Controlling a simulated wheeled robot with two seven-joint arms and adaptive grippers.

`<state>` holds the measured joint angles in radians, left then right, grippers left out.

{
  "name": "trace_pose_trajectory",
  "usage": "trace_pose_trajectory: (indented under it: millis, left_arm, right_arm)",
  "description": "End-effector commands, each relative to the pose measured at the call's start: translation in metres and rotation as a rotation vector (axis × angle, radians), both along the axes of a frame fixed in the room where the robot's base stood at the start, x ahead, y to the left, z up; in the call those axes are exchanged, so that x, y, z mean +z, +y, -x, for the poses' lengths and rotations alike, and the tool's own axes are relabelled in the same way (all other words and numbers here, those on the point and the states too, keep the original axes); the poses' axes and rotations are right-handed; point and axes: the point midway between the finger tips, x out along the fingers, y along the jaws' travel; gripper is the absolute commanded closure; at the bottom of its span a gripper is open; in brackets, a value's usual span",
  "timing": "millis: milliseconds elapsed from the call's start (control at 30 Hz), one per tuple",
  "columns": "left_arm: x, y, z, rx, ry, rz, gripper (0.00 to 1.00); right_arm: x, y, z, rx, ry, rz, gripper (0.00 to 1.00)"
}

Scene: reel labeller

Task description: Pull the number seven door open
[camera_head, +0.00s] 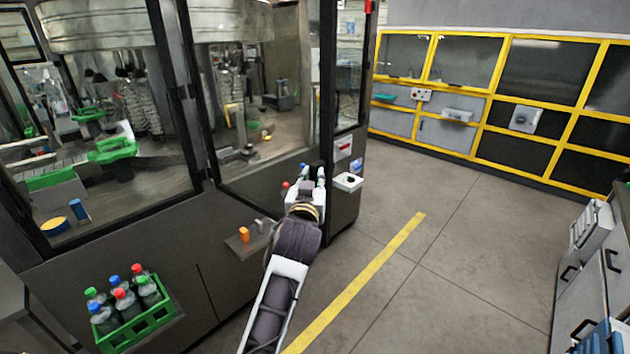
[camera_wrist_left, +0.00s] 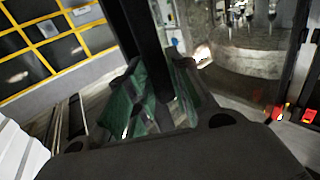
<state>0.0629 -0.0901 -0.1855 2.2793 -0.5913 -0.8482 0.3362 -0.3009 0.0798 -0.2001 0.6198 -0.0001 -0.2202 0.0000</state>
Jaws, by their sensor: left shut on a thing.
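The reel labeller (camera_head: 110,225) stands at the left behind dark-framed glazed doors. A large glazed door (camera_head: 262,95) is in front of my left gripper; I can read no number seven on it. My left gripper (camera_head: 309,182) is at the lower right corner of this glazing, by the dark frame post. In the left wrist view, the greenish fingers of my left gripper (camera_wrist_left: 155,105) are closed around a dark upright bar (camera_wrist_left: 145,35), which looks like a door handle or frame part. The exact grip is hidden in the head view. My right gripper is not in view.
A green crate of capped bottles (camera_head: 150,328) is at the lower left. A small shelf with an orange item (camera_head: 244,235) sticks out beside my arm. A white control box (camera_head: 348,182) is just right of my gripper. The floor with a yellow line (camera_head: 370,275) is clear.

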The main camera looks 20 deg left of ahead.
Motion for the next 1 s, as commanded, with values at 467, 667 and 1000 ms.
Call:
trace_pose_trajectory:
  millis: [467,667,1000]
  left_arm:
    - [0.0069,0.0077,0.0013,0.016,-0.013,-0.009,0.71]
    - [0.0040,0.0067,0.0007,0.014,-0.008,-0.007,0.71]
    - [0.0015,0.0048,0.0003,0.010,-0.003,-0.004,0.71]
  right_arm:
    - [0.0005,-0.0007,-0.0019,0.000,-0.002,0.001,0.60]
    - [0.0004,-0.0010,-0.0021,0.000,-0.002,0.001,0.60]
    - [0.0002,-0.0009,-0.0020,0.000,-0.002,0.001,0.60]
